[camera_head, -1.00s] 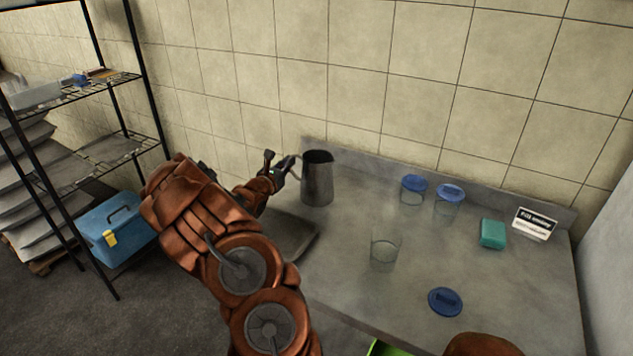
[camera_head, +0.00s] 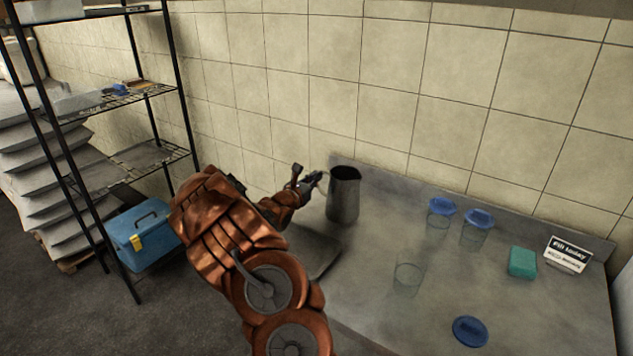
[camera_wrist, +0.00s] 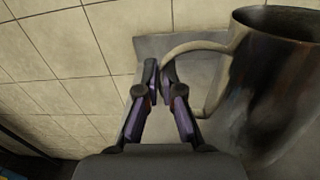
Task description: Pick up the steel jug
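The steel jug (camera_head: 343,198) stands upright at the back left of the steel table (camera_head: 360,290). In the wrist view the jug (camera_wrist: 275,95) fills the right side, with its curved handle (camera_wrist: 205,47) pointing left. My gripper (camera_head: 309,178) is at the handle's outer side, left of the jug. In the wrist view its fingertips (camera_wrist: 159,72) are close together, and the right finger overlaps the handle's outer bend. I cannot tell whether the handle is between the fingers or behind them.
Two glass jars with blue lids (camera_head: 443,207) (camera_head: 478,218), a clear glass (camera_head: 407,278), a loose blue lid (camera_head: 470,331), a green block (camera_head: 522,263) and a sign (camera_head: 567,255) are to the right. A tiled wall is behind. A wire shelf (camera_head: 140,155) and blue toolbox (camera_head: 143,235) are left.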

